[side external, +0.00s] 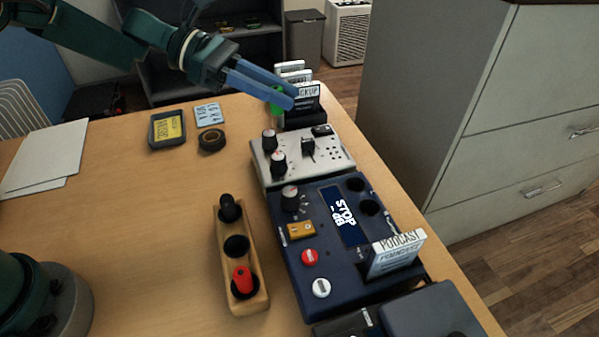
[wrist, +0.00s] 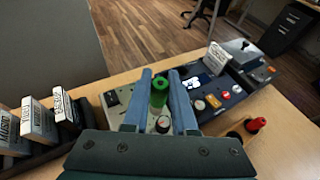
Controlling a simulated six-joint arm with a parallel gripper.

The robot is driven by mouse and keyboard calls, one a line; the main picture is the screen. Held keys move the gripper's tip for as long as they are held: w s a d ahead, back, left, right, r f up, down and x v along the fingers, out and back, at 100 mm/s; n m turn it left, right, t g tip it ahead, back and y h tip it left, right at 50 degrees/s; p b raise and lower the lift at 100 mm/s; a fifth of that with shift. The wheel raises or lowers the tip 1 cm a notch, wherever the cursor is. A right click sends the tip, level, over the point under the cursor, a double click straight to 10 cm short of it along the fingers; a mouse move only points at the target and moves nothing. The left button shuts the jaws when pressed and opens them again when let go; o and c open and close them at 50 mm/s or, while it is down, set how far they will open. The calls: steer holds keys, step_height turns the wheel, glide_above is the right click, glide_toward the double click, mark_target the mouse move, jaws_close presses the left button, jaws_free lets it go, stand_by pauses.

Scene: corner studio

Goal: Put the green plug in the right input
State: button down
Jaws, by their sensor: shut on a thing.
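The green plug (side external: 276,104) is held between the two blue fingers of my gripper (side external: 292,94), in the air near the far end of the desk. In the wrist view the plug (wrist: 159,91) stands between the fingertips (wrist: 160,78), its lower end over the small grey mixer. A dark blue box (side external: 289,240) lies nearer along the desk's right side. Two round dark sockets, one farther (side external: 355,184) and one nearer (side external: 370,207), sit on its right part. Both look empty. I cannot tell any marking beside them.
A grey mixer (side external: 330,153) with knobs adjoins the blue box. A wooden holder (side external: 251,300) bears a red plug (side external: 241,279) and a black one (side external: 229,207). A podcast card (side external: 396,252) stands upright on the box. More cards stand in a rack (side external: 303,119).

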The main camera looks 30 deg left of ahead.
steer(key=shift+s+d+f, duration=0.5)
steer(key=shift+d+f, duration=1.1)
steer(key=shift+d, duration=1.3)
steer(key=shift+s+d+f, duration=0.45)
steer(key=shift+d+f, duration=1.2)
steer(key=shift+d, duration=1.25)
steer(key=shift+s+d+f, duration=0.5)
steer(key=shift+d+f, duration=1.1)
steer(key=shift+d, duration=1.3)
steer(key=shift+f, duration=0.15)
steer(key=c, duration=0.7)
jaws_free()
